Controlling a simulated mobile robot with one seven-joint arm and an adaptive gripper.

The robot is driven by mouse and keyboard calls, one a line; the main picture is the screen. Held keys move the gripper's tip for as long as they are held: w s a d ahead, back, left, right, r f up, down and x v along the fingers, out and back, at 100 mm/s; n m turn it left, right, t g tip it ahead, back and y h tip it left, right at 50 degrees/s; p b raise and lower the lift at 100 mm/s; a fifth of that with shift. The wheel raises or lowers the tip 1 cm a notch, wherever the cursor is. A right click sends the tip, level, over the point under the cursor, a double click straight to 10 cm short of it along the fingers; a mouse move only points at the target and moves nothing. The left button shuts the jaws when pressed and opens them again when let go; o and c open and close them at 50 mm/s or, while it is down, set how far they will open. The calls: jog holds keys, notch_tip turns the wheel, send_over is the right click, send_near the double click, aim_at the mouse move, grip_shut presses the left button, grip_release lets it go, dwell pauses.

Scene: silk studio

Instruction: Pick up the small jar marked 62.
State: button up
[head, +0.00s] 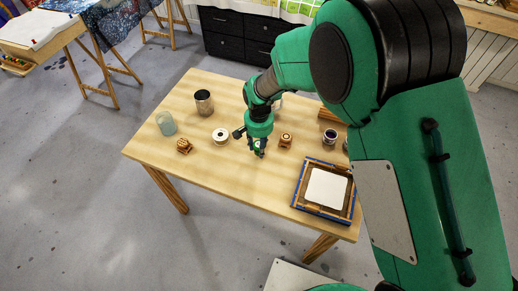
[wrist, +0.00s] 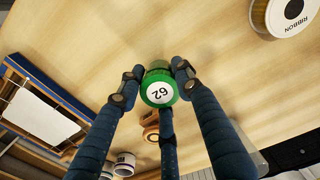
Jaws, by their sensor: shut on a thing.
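The small jar (wrist: 160,92) has a green lid with a white label reading 62, and it shows in the wrist view between my gripper's dark blue fingers. My gripper (wrist: 157,78) is shut on the jar, with fingers on its left, right and near sides. In the head view my gripper (head: 257,150) points down over the middle of the wooden table (head: 220,164). There the jar is mostly hidden by the fingers. I cannot tell whether the jar's base touches the table.
A white ribbon spool (head: 220,136) lies left of my gripper. A blue-edged framed screen (head: 325,189) lies front right. A dark tin (head: 204,102) and a pale glass (head: 166,123) stand farther left.

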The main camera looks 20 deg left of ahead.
jog(key=s+d+p, duration=0.1)
jog(key=s+d, duration=0.2)
jog(key=s, duration=0.1)
jog(key=s+d+r, duration=0.1)
jog(key=s+d, duration=0.2)
jog(key=s, duration=0.1)
jog(key=s+d+r+p, duration=0.1)
jog(key=s+d, duration=0.3)
jog(key=shift+s+r+p, duration=0.15)
jog(key=shift+s+p, duration=0.1)
jog(key=shift+p, duration=0.05)
